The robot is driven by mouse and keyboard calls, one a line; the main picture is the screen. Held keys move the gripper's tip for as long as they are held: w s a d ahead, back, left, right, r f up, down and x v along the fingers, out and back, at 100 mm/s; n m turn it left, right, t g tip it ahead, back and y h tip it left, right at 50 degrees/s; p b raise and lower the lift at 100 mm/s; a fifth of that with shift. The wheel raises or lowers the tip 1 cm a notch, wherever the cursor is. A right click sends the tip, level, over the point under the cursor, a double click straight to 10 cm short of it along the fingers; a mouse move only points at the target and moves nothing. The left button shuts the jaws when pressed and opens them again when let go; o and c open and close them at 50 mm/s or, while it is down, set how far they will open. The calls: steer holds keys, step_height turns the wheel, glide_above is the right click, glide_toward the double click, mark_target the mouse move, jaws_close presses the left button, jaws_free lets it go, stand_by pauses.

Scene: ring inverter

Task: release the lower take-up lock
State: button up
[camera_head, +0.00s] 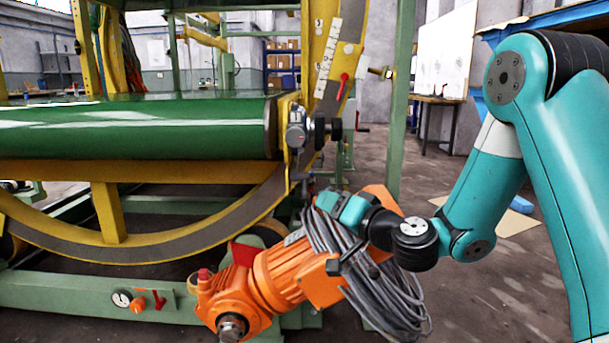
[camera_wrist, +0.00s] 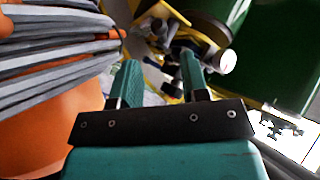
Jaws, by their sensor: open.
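My gripper (camera_wrist: 160,66) is open and empty in the wrist view, its two teal fingers apart. Ahead of the fingers, the wrist view shows a cluster of small dark and metal fittings (camera_wrist: 184,48) with a round pale knob (camera_wrist: 228,61). In the head view, a grey dial unit with a dark handwheel (camera_head: 297,135) sits at the end of the green roller. A small dark fitting (camera_head: 302,177) hangs below it. I cannot tell which fitting is the lower lock.
A grey cable bundle (camera_head: 375,290) hangs over the orange motor (camera_head: 275,278), close to my arm. The yellow ring (camera_head: 150,248) and green roller (camera_head: 140,128) fill the left. A red lever (camera_head: 343,87) sits higher on the ring. Floor at the right is fairly open.

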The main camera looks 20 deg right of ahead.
mark_target(307, 194)
steer(key=p+x, duration=0.7)
steer(key=shift+w+a+r, duration=0.15)
steer(key=shift+w+r, duration=0.1)
steer(key=shift+w+a+f+p, duration=0.25)
steer(key=shift+w+f+p, duration=0.05)
steer(key=shift+w+p, duration=0.4)
steer(key=shift+r, duration=0.1)
jaws_close()
